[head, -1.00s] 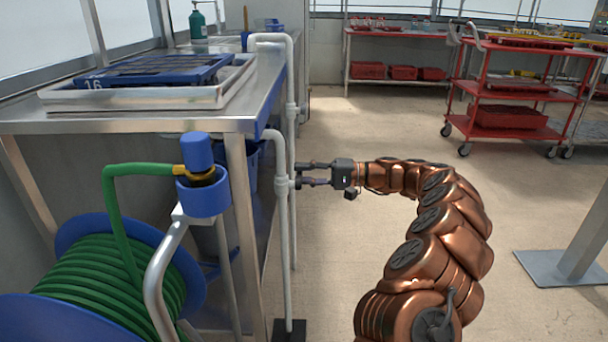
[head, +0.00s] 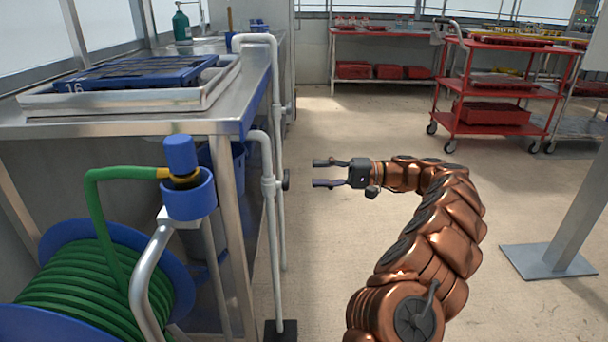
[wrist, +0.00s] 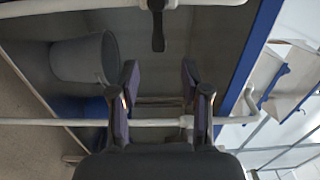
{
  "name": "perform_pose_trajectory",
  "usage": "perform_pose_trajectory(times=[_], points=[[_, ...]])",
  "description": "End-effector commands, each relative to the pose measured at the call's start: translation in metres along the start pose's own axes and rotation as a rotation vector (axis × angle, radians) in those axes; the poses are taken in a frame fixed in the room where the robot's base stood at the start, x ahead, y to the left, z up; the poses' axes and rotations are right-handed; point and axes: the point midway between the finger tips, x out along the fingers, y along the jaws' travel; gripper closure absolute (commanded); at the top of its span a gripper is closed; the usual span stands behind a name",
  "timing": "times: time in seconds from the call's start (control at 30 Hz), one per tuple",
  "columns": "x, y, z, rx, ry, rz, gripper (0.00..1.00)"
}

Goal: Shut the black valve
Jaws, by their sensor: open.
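The black valve (head: 286,179) is a small dark knob or handle on a grey-white upright pipe (head: 280,225) beside the steel bench. In the wrist view the valve's black handle (wrist: 158,28) sticks out from a pipe at the top middle, pointing down in the picture. My gripper (head: 318,173) is open and empty, to the right of the valve with a clear gap between. Its fingertips also show in the wrist view (wrist: 159,75), below the handle. I cannot tell the exact handle angle in the head view.
A second pipe (head: 270,240) stands close beside the first. A green hose reel (head: 75,280) and a blue-capped hose post (head: 188,195) stand at front left. A grey bucket (wrist: 84,60) is behind the pipes. A red cart (head: 495,112) stands back right. The floor right of the pipes is clear.

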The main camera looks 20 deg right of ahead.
Motion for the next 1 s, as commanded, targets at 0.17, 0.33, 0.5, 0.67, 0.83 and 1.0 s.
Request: perform_pose_trajectory(times=[0.17,0.33,0.5,0.67,0.83,1.0], points=[[-0.018,0.001,0.0,0.002,-0.001,0.002,0.53],[-0.029,0.001,0.0,0.001,0.001,0.003,0.53],[-0.037,0.001,0.0,0.001,-0.001,0.002,0.53],[-0.041,0.001,0.0,0.002,-0.002,0.001,0.53],[-0.043,0.001,0.0,0.002,-0.002,0.001,0.53],[-0.042,0.001,0.0,0.002,-0.002,0.001,0.53]])
